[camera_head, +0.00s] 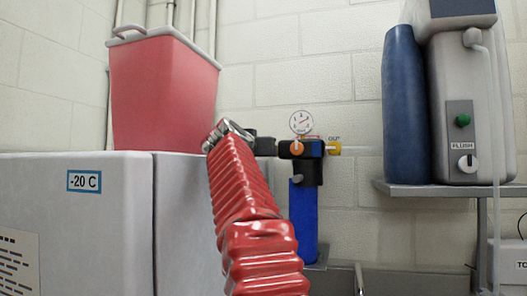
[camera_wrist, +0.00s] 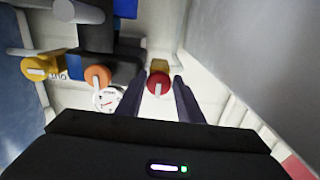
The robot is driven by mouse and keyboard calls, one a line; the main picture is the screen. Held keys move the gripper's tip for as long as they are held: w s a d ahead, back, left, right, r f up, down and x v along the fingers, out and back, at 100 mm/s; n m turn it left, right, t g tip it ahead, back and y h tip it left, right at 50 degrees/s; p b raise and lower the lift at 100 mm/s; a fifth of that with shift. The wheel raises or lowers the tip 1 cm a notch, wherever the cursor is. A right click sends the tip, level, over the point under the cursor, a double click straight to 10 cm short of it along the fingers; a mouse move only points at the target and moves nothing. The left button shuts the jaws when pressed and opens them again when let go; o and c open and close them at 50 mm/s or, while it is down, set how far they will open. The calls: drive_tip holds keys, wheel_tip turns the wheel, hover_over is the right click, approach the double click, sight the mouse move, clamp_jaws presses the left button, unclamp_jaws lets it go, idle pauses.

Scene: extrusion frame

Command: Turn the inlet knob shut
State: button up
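A filter unit has a dark head (camera_head: 306,168) with a blue bowl (camera_head: 302,215) below it. In the wrist view a round red knob (camera_wrist: 158,85) with a pale bar across its face sits at the end of the unit opposite the yellow outlet knob (camera_wrist: 36,68). It appears to be the inlet knob; no inlet label is readable. My gripper (camera_wrist: 160,78) is open, with its dark fingers on either side of the red knob. I cannot tell whether they touch it. In the head view my gripper (camera_head: 264,147) and arm hide the red knob.
An orange knob (camera_wrist: 97,77) and a white gauge (camera_wrist: 107,99) sit close left of my fingers in the wrist view. A red bin (camera_head: 160,95) stands on a white freezer (camera_head: 75,225) at left. A machine (camera_head: 462,110) stands on a shelf at right.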

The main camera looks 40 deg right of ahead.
drive_tip(key=o, duration=0.4)
drive_tip(key=shift+c, duration=0.2)
drive_tip(key=shift+r, duration=0.1)
drive_tip(key=v, duration=1.3)
drive_tip(key=shift+s+a, duration=0.2)
drive_tip(key=shift+a, duration=0.15)
